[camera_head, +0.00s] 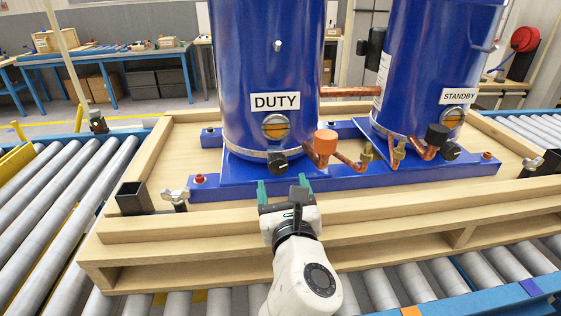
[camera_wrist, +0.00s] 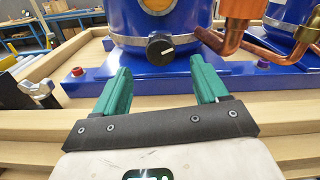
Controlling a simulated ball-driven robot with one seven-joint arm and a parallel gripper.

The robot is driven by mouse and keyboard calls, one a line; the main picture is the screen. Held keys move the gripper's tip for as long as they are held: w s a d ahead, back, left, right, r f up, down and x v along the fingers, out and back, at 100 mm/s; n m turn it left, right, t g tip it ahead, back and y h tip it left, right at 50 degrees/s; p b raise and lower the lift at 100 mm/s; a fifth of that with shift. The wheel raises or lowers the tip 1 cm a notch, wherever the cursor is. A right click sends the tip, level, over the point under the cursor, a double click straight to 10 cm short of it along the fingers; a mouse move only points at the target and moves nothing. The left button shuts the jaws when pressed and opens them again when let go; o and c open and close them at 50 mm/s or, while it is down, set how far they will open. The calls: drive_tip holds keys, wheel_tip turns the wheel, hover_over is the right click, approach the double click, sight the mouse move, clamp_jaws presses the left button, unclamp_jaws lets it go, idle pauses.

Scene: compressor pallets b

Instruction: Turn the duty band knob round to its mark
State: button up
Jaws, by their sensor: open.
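The blue DUTY compressor (camera_head: 262,60) stands on a blue base plate on the pallet. Its black round duty band knob (camera_head: 277,163) sits low at the front, on the metal band. In the wrist view the knob (camera_wrist: 160,48) shows a white pointer line lying nearly level, tilted slightly up to the right. I cannot make out its mark. My gripper (camera_head: 283,188) is open and empty, in front of and apart from the knob. In the wrist view its green fingers (camera_wrist: 159,70) point toward the knob, which shows between and beyond the tips.
Orange-capped copper pipework (camera_head: 324,146) stands close right of the knob. The blue STANDBY compressor (camera_head: 430,70) with its own black knob (camera_head: 450,151) is farther right. A red-capped bolt (camera_head: 199,178) and a wing-nut clamp (camera_head: 176,198) are left. The wooden pallet (camera_head: 200,228) rests on rollers.

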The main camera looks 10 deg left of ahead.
sight(278, 166)
drive_tip(key=x, duration=0.8)
drive_tip(key=shift+w+a, duration=0.1)
drive_tip(key=shift+w, duration=0.2)
drive_tip(key=c, duration=1)
